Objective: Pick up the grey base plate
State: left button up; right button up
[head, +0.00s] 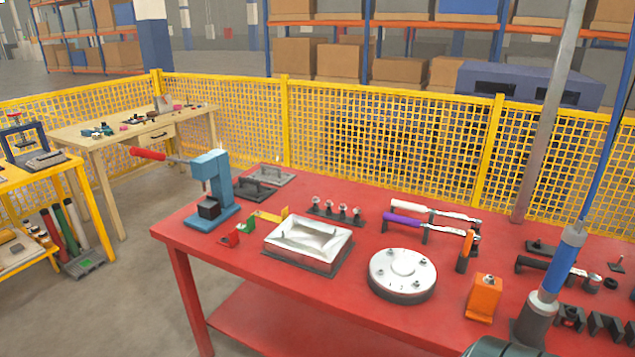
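A flat grey plate (270,176) lies at the back left of the red table (335,310), behind a dark plate with a raised handle (256,190). It looks like the grey base plate, but I cannot be sure at this size. The dark plate partly covers its front. A round grey disc with several bolts (402,270) lies nearer the table's middle. Neither gripper shows in the head view. A grey and blue arm link stands at the lower right, with no fingers visible.
A blue press with a red handle (211,190) stands left of the plates. A shiny silver tray (308,238) sits in front of them. Yellow mesh fence (390,140) runs behind.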

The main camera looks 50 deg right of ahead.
aim_at(273, 176)
jog(key=z, duration=1.15)
